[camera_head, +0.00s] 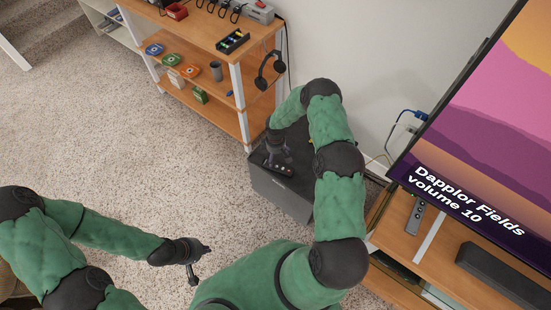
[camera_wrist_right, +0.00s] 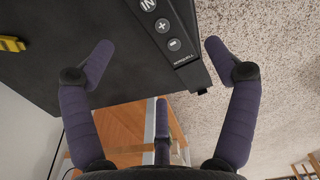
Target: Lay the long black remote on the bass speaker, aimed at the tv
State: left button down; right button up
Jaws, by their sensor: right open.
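The long black remote (camera_head: 279,167) lies flat near the front edge of the top of the dark bass speaker (camera_head: 283,194). Its lower end (camera_wrist_right: 172,40), with round buttons and a label, shows in the right wrist view. My right gripper (camera_head: 276,154) is open above the speaker, at the remote. In the wrist view its fingers (camera_wrist_right: 158,56) stand on either side of the remote, nearer on the right; contact cannot be told. My left gripper (camera_head: 203,264) is open and empty over the carpet. The tv (camera_head: 478,125) stands at the right.
A wooden shelf (camera_head: 205,100) with headphones (camera_head: 270,70) and small boxes stands behind the speaker. A grey remote (camera_head: 415,215) and a black bar (camera_head: 500,275) lie on the tv stand (camera_head: 398,240). A yellow item (camera_wrist_right: 12,44) shows on the speaker. Open carpet lies left.

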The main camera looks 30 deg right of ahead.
notch_tip(320, 180, up, 5)
jog(key=p, duration=0.1)
jog(key=s+a+m+y, duration=0.2)
jog(key=s+a, duration=0.3)
jog(key=a, duration=0.3)
jog(key=s+a+m+y, duration=0.2)
jog(key=s+a, duration=0.4)
jog(key=a, duration=0.3)
jog(key=s+a+r+m, duration=0.2)
jog(key=s+a+m, duration=0.1)
jog(key=s, duration=0.4)
jog(key=s+a+r+m, duration=0.2)
jog(key=s+r, duration=0.1)
jog(key=s, duration=0.3)
jog(key=shift+s+a+r+m, duration=0.2)
jog(key=shift+s+a+m, duration=0.15)
jog(key=shift+a+m, duration=0.05)
